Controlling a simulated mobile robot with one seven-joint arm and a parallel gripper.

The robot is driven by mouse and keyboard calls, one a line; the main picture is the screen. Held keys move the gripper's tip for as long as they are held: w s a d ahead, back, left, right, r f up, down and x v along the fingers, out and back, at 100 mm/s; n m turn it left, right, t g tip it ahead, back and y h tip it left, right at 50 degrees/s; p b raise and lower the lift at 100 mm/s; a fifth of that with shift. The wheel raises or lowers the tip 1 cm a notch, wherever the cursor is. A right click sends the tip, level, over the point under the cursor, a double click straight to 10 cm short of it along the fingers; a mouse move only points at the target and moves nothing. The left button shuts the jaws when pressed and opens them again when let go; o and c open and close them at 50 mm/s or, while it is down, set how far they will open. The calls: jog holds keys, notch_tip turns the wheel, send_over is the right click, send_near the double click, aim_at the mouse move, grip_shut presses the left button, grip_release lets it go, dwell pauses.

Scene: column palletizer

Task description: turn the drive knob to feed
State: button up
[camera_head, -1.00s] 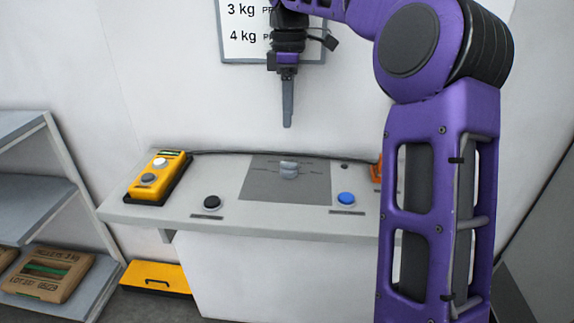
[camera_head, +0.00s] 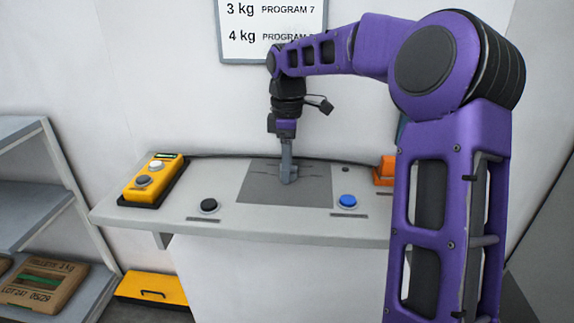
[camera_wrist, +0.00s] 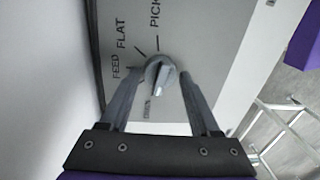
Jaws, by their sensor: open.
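The drive knob (camera_wrist: 161,70) is a grey rotary knob with a raised grip on the dark grey panel (camera_head: 255,188) of the console. In the wrist view, the printed words FEED, FLAT and PICK stand to its left and above it, with short tick lines. A further small label below left is too blurred to read. I cannot tell surely which mark the knob points at. My gripper (camera_head: 289,180) points down at the panel and hides the knob in the head view. In the wrist view my gripper (camera_wrist: 160,80) is open, with one finger on each side of the knob. Contact cannot be told.
A black button (camera_head: 209,205) and a blue button (camera_head: 348,201) flank the panel. A yellow control box (camera_head: 152,180) sits at the console's left, an orange item (camera_head: 384,171) at its right. A wall sign hangs behind.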

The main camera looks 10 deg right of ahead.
grip_shut()
jog(key=shift+r+m, duration=0.1)
jog(key=shift+m, duration=0.2)
jog(key=m+p, duration=0.2)
jog(key=shift+r+m, duration=0.15)
jog(key=shift+m, duration=0.15)
jog(key=m+p, duration=0.2)
jog(key=m, duration=0.2)
jog(key=shift+m, duration=0.3)
jog(key=m+p, duration=0.1)
jog(key=m, duration=0.3)
jog(key=shift+d+t+y+p, duration=0.15)
jog(key=shift+t+y+p, duration=0.15)
jog(key=shift+p, duration=0.1)
jog(key=shift+m+p, duration=0.35)
jog(key=shift+m, duration=1.45)
jog(key=shift+d+m, duration=0.1)
jog(key=shift+m, duration=0.2)
